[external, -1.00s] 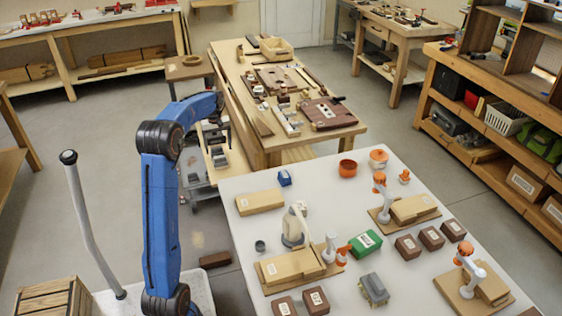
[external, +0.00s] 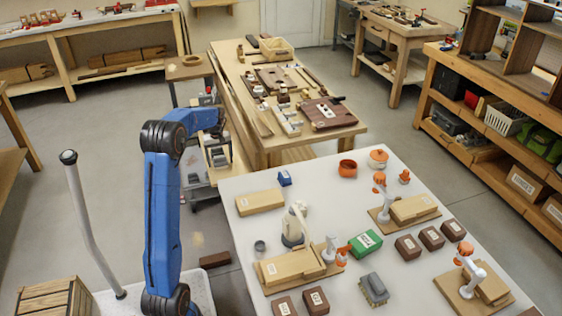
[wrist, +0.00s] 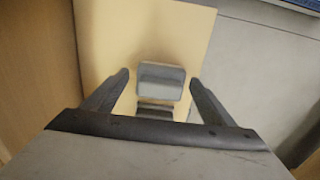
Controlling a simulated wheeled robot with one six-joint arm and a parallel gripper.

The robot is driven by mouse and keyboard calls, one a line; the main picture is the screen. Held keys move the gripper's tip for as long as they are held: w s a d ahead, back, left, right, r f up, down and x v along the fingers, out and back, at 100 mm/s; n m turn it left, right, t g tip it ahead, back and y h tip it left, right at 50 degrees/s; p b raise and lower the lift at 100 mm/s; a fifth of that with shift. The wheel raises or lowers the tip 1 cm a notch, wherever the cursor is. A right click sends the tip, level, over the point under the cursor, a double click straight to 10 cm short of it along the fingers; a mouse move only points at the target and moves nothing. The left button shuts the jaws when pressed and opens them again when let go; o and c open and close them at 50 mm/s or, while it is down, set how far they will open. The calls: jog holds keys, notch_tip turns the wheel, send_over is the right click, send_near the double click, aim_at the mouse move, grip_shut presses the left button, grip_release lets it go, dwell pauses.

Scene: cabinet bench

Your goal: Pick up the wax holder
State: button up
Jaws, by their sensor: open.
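A small grey block-like piece (wrist: 160,75), which may be the wax holder, sits on a pale wooden board (wrist: 108,35) in the wrist view. A second, darker grey part shows just below it in the picture. My gripper (wrist: 158,82) is open, with one finger on each side of the grey piece and gaps between. I cannot tell how far the fingertips are above the board. In the external view my forearm reaches down toward a small stand beside the wooden bench, and my gripper is mostly hidden there.
The long wooden bench (external: 262,128) with tools stands right of my arm. A white table (external: 320,190) with boxes and small models is in front. A wooden crate (external: 45,298) stands at lower left. A grey surface lies right of the board in the wrist view.

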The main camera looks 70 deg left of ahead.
jog(key=c, duration=1.2)
jog(key=shift+c, duration=0.2)
jog(key=shift+r, duration=0.1)
